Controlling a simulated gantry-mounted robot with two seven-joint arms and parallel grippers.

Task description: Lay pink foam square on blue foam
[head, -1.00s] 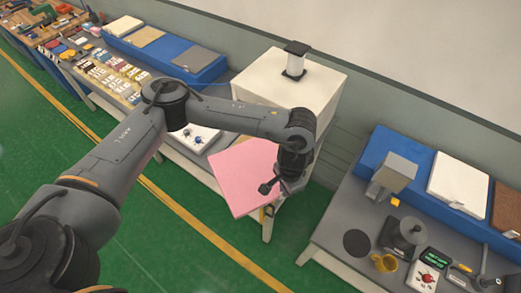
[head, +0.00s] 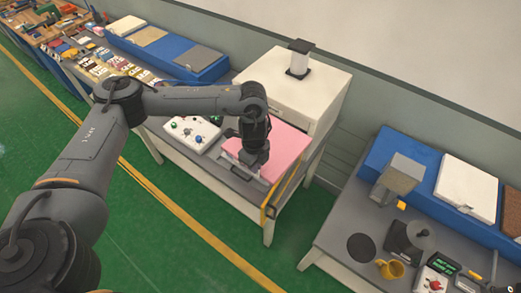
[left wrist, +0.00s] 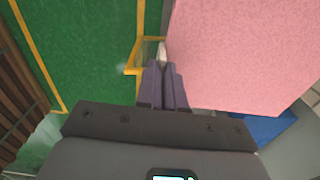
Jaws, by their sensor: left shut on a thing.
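The pink foam square (head: 287,146) is a flat pink slab above the front of the table, before the white box-shaped unit. It fills the upper right of the left wrist view (left wrist: 245,50). My left gripper (head: 250,168) is at its left front edge; in the left wrist view its dark fingers (left wrist: 164,82) are close together at the slab's edge, shut on it. A blue surface (left wrist: 262,128) shows below the slab's edge in the left wrist view; I cannot tell whether it is the blue foam or touches the slab. My right gripper is out of view.
A white control box (head: 192,132) with knobs stands left of the slab. The white unit (head: 290,92) rises behind it. A second table (head: 335,235) with a yellow mug (head: 390,268) and devices stands at the right. Green floor (head: 215,250) lies in front.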

